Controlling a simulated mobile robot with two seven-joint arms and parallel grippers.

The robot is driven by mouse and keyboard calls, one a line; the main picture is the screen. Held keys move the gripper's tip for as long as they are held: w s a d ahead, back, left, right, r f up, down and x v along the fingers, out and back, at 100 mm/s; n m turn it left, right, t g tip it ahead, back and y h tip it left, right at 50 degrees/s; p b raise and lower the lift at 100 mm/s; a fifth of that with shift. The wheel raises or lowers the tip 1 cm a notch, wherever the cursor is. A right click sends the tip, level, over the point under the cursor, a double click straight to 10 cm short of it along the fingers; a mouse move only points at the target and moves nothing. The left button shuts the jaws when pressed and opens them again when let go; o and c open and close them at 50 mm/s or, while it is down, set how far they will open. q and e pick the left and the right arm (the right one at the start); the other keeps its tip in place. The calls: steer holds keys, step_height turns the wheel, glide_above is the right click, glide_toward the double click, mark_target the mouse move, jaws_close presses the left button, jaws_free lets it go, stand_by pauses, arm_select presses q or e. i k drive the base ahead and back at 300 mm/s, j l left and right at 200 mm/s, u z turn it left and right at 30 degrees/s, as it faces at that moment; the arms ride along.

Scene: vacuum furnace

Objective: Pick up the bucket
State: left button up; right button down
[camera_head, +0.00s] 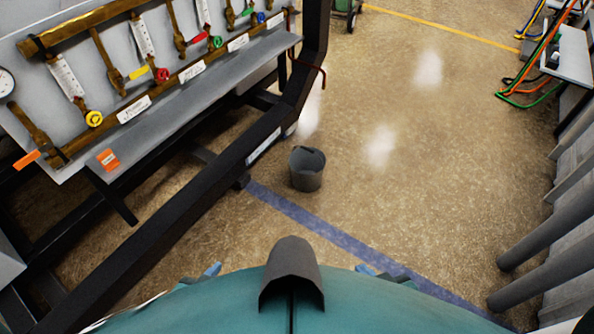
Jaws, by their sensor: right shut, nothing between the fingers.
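A dark grey bucket (306,170) stands upright on the tan floor near the middle of the view, just beyond a blue floor line. A dark shape, perhaps its handle, lies across its rim. My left gripper (211,270) shows only as a small blue tip above my teal body at the bottom, and its jaws cannot be made out. My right gripper (367,270) shows as a similar blue tip with dark parts, shut and empty. Both grippers are well short of the bucket and apart from it.
A black frame (215,180) carrying a panel of pipes and coloured valves (150,75) runs close along the bucket's left. Grey posts (545,235) and a cart with hoses (560,50) stand at the right. The floor (430,160) right of the bucket is clear.

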mark_target(307, 165)
steer(key=z, duration=0.1)
steer(key=i+l+u, duration=0.1)
steer(key=i+l, duration=0.2)
steer(key=i+l+u, duration=0.1)
steer(key=i+l, duration=0.2)
steer(key=i+l+u, duration=0.1)
steer(key=i+l, duration=0.2)
steer(key=i+l+u, duration=0.1)
steer(key=i+l, duration=0.15)
steer(key=l, duration=0.25)
steer(key=i+l+u, duration=0.1)
steer(key=i+l, duration=0.15)
steer(key=i+l+u, duration=0.1)
steer(key=i+l, duration=0.15)
steer(key=l, duration=0.3)
steer(key=i+l+u, duration=0.1)
steer(key=i+l, duration=0.15)
steer(key=l, duration=0.2)
steer(key=i+l+u, duration=0.1)
steer(key=l, duration=0.35)
steer(key=i+u, duration=0.1)
steer(key=i, duration=0.5)
